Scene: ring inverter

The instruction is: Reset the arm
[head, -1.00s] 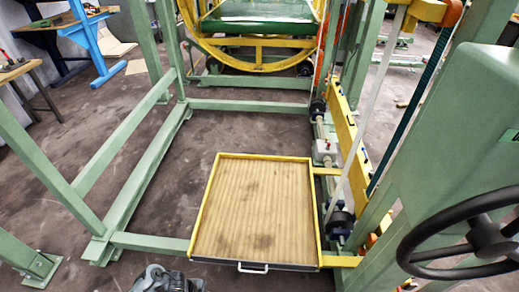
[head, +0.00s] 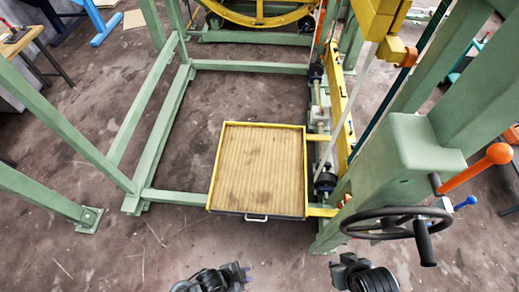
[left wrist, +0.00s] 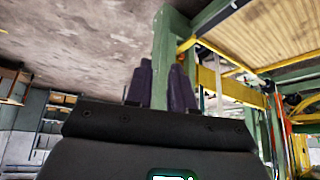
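My left gripper (head: 243,273) shows at the bottom edge of the head view, dark with purple fingertips. In the left wrist view its two purple fingers (left wrist: 161,88) stand apart with a gap between them and nothing held. My right arm's end (head: 345,265) shows at the bottom, right of the left gripper; its fingers are not clear enough to judge. Both are in front of the yellow-rimmed tray (head: 214,170) with its wooden floor and white handle, and apart from it.
A black handwheel (head: 395,223) and an orange-knobbed lever (head: 485,166) sit on the green machine column (head: 410,150) at the right. Green frame beams (head: 160,150) stand at the left. The concrete floor (head: 110,255) at the lower left is clear.

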